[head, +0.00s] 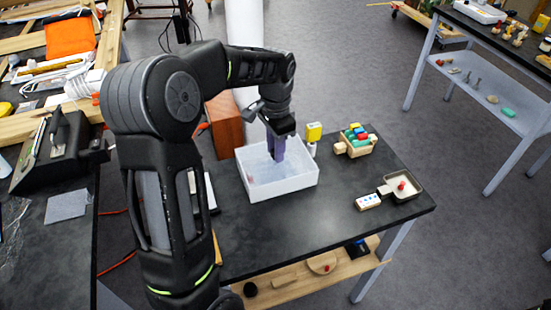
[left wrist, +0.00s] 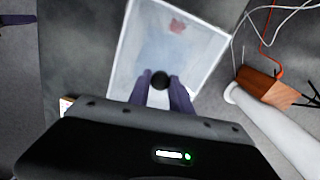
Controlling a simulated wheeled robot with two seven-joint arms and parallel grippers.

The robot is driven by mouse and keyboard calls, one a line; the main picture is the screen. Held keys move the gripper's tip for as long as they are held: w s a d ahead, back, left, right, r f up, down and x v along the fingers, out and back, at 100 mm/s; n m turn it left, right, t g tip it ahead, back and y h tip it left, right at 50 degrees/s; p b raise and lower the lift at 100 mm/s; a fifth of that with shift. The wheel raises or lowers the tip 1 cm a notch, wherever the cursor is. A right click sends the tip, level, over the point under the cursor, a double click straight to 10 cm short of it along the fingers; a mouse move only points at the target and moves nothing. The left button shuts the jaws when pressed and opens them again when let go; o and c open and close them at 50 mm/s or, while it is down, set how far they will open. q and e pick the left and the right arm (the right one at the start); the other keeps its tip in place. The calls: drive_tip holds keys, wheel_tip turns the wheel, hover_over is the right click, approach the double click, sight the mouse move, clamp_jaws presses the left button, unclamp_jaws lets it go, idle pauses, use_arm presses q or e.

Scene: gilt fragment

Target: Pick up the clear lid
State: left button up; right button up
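The clear lid (left wrist: 165,45) is a frosted, see-through sheet with a small black knob (left wrist: 160,80), lying over a white rectangular box. A faint reddish blur shows through it. The white box (head: 285,187) stands on the dark table in the head view. My left gripper (head: 276,155) points down over it, its purple fingers apart. In the left wrist view the fingertips (left wrist: 160,82) flank the knob, with slim gaps; contact is unclear. In the head view the fingers hide the knob. A dark purple piece at the left wrist view's left edge may be part of my right gripper.
A reddish-brown block (head: 224,125) stands behind the box to the left. Right of the box are a yellow-topped bottle (head: 314,132), a wooden crate of colored blocks (head: 357,145), a domino-like piece (head: 368,201) and a small tray (head: 414,190).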

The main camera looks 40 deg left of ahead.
use_arm(q)
clamp_jaws()
idle(0.3)
wheel_tip(320, 180, up, 10)
drive_tip(key=b, duration=0.1)
idle(0.4)
idle(0.4)
